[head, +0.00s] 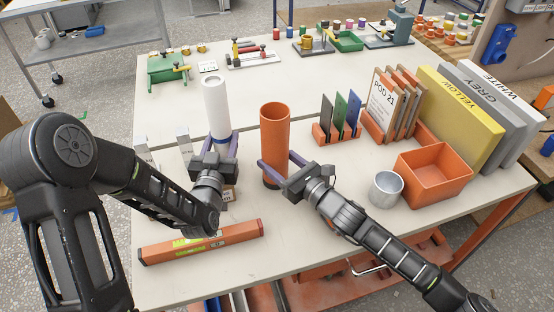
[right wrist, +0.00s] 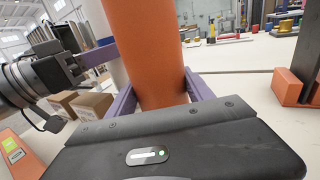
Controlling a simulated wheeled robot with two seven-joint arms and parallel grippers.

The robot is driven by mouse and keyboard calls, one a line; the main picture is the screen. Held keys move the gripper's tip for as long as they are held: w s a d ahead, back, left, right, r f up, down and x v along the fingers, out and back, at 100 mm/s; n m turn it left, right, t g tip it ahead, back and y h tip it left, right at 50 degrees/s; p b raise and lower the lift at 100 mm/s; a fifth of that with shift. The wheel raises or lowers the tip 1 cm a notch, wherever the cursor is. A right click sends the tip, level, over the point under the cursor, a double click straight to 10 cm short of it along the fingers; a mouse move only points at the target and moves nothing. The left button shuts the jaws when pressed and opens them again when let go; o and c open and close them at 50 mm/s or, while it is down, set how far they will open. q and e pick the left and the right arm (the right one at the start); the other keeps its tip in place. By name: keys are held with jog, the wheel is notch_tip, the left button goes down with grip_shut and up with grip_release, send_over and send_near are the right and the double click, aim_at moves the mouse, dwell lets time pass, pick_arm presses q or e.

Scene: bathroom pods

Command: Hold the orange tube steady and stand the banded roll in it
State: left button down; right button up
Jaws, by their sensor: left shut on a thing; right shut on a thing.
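The orange tube (head: 275,135) stands upright near the middle of the table, its open top facing up and a dark ring at its foot. My right gripper (head: 279,165) is shut on its lower part; the right wrist view shows the tube (right wrist: 146,50) between purple fingers. The banded roll (head: 216,108), white with a blue band low down, is upright just left of the tube and apart from it. My left gripper (head: 216,143) is shut on the roll near the band. The roll's lower end is hidden by the gripper, so I cannot tell its height above the table.
An orange spirit level (head: 203,242) lies along the front edge. A metal cup (head: 386,189) and an orange bin (head: 433,174) stand at right, before upright folders (head: 460,118).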

pick_arm(q)
jog(key=shift+s+a+f, duration=0.15)
jog(key=shift+s+f, duration=0.05)
jog(key=shift+f, duration=0.6)
pick_arm(e)
jog(key=shift+f, duration=0.1)
jog(key=shift+w+f, duration=0.15)
pick_arm(q)
jog(key=w+d+r+m+g+h, duration=0.2)
jog(key=d+r+m+h, duration=0.25)
jog(key=r, duration=0.85)
jog(key=w+d+r+m+g+h, duration=0.1)
jog(key=w+d+r+m+h, duration=0.3)
jog(key=r, duration=0.9)
pick_arm(e)
jog(key=shift+f, duration=0.1)
pick_arm(q)
jog(key=s+d+r+g+h, duration=0.2)
jog(key=s+d+r+h, duration=0.3)
jog(key=s, duration=0.1)
jog(key=shift+s+d+r+m+g, duration=0.25)
jog(key=shift+r+m+g, duration=0.1)
jog(key=shift+m, duration=0.1)
jog(key=shift+f, duration=0.1)
